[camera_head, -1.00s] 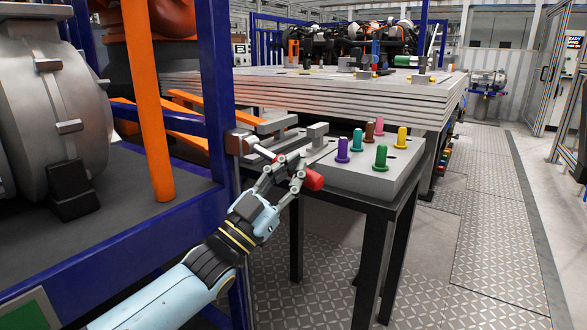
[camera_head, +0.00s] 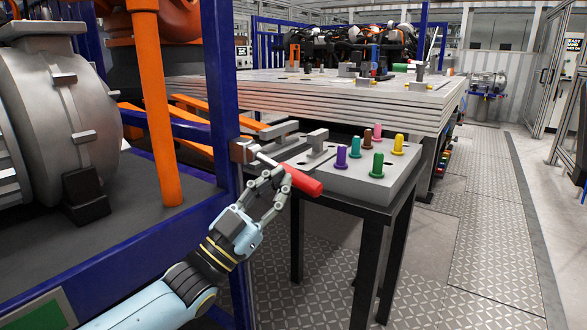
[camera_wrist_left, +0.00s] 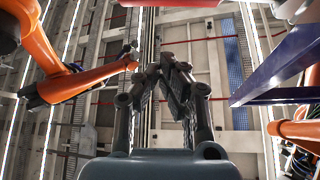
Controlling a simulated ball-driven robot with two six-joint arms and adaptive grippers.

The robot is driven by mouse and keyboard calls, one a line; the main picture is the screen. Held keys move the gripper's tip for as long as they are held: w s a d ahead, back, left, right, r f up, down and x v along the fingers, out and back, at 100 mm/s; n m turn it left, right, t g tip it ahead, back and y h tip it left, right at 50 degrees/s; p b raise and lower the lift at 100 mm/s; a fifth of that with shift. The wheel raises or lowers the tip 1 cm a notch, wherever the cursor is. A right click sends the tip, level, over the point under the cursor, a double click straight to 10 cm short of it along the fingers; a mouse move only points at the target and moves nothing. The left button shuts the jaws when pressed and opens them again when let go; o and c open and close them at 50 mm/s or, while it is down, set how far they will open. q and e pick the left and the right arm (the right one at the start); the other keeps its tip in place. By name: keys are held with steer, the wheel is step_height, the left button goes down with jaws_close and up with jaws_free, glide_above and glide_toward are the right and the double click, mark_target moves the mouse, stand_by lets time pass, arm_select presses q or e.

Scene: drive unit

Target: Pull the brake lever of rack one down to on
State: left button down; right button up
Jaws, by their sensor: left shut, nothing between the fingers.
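The brake lever has a red handle (camera_head: 302,180) on a thin pale rod. My left gripper (camera_head: 279,180) is just below and left of the red handle, shut and empty. In the head view its fingertips overlap the handle's near end; I cannot tell whether they touch it. In the left wrist view the shut fingers (camera_wrist_left: 174,65) point up the picture, with a red bar (camera_wrist_left: 180,3) at the top edge. My right gripper is out of view.
The blue rack frame (camera_head: 225,90) with an orange post (camera_head: 155,110) stands close on the left. A small black-legged table (camera_head: 372,205) with several coloured pegs stands behind the lever. The patterned floor (camera_head: 480,220) to the right is clear.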

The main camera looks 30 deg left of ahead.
arm_select(q)
steer(key=v, duration=0.5)
steer(key=shift+d, duration=0.1)
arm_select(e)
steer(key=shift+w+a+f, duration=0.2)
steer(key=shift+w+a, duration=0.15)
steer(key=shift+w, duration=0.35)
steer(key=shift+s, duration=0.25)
